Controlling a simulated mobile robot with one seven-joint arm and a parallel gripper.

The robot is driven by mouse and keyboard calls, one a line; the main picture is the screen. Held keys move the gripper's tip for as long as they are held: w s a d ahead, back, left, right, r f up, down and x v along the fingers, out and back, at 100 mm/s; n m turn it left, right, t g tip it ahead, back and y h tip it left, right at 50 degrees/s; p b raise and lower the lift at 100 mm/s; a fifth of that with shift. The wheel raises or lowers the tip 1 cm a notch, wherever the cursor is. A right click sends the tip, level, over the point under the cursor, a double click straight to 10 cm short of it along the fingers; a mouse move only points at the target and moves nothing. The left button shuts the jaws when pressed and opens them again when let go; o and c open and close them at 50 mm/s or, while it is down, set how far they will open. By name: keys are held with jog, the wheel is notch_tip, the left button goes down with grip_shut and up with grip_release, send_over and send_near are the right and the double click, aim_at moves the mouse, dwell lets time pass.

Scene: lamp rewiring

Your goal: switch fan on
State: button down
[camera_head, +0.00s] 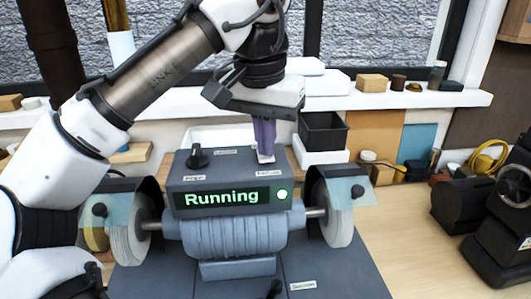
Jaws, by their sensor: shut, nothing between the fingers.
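A grey control box (232,174) sits on top of a two-wheeled grinder-like machine (228,232). Its front display (222,198) reads "Running", with a green light (282,195) lit at its right end. A black knob (198,155) stands on the box's top left. My gripper (265,155) points straight down over the top right of the box. Its purple fingers are shut with nothing between them, and their pale tips are at or just above the box top. I cannot tell if they touch it. Small labels lie near; no fan switch can be made out, and the fingers may hide it.
Wheels (338,222) with clear guards flank the machine. A black bin (323,131) stands behind it at right. A dark machine (498,215) stands at far right. A white shelf (410,98) with small objects runs behind. The wooden bench between the machines is clear.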

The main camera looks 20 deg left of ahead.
jog(key=shift+f, duration=0.3)
notch_tip(320, 180, up, 3)
jog(key=p, duration=0.2)
jog(key=shift+p, duration=0.4)
jog(key=shift+r, duration=2.05)
